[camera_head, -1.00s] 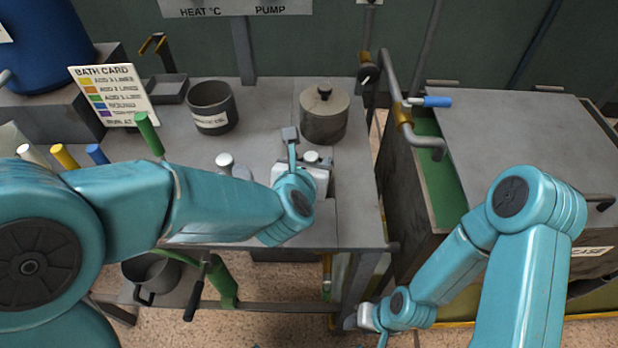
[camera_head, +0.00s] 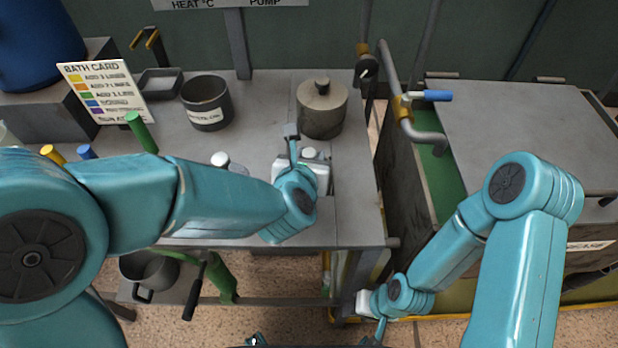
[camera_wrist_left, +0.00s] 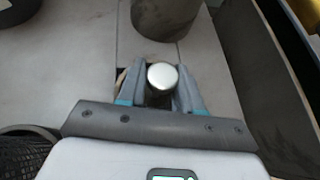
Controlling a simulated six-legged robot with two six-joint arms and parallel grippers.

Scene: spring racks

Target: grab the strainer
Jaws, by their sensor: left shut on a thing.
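My left gripper (camera_head: 309,158) is low over the grey bench, in front of the lidded pot. In the left wrist view its fingers (camera_wrist_left: 160,88) are shut on an upright silver-capped thing (camera_wrist_left: 163,76). Its lower part is hidden, so I cannot tell whether it is the strainer. A dark mesh thing (camera_wrist_left: 22,158), possibly the strainer, is cut off at the lower left of that view, apart from the fingers. My right gripper (camera_head: 374,310) hangs low in front of the bench's right end; its fingers are too small to read.
The lidded pot (camera_head: 322,110) stands just behind my left gripper. An open dark pot (camera_head: 206,104), a tray (camera_head: 160,84) and another silver-capped thing (camera_head: 220,159) are further left. A grey cabinet (camera_head: 520,135) with a blue-handled pipe (camera_head: 430,96) stands to the right.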

